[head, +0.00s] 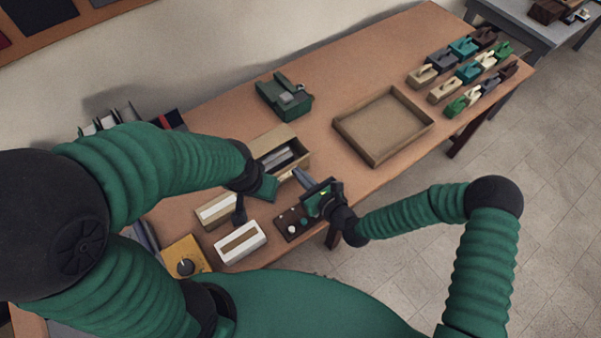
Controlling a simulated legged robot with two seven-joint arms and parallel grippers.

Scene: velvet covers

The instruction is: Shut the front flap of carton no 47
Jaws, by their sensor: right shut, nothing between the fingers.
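A tan carton (292,138) stands open near the front of the table, with grey and dark items inside. I take it for carton no 47, but no number is readable. Its front edge is partly hidden by my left arm, and I cannot make out the flap's angle clearly. My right gripper (301,177) is shut and empty, its grey fingers close to the carton's front right side; I cannot tell if they touch it. My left gripper (265,188) is at the carton's front left; its fingers are not clear.
A shallow empty wooden tray (426,123) lies to the right. A green device (285,97) stands behind the carton. Small coloured blocks (465,72) fill the far right end. A white box (240,242), a tan box (216,210) and a yellow knobbed box (186,256) stand in front.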

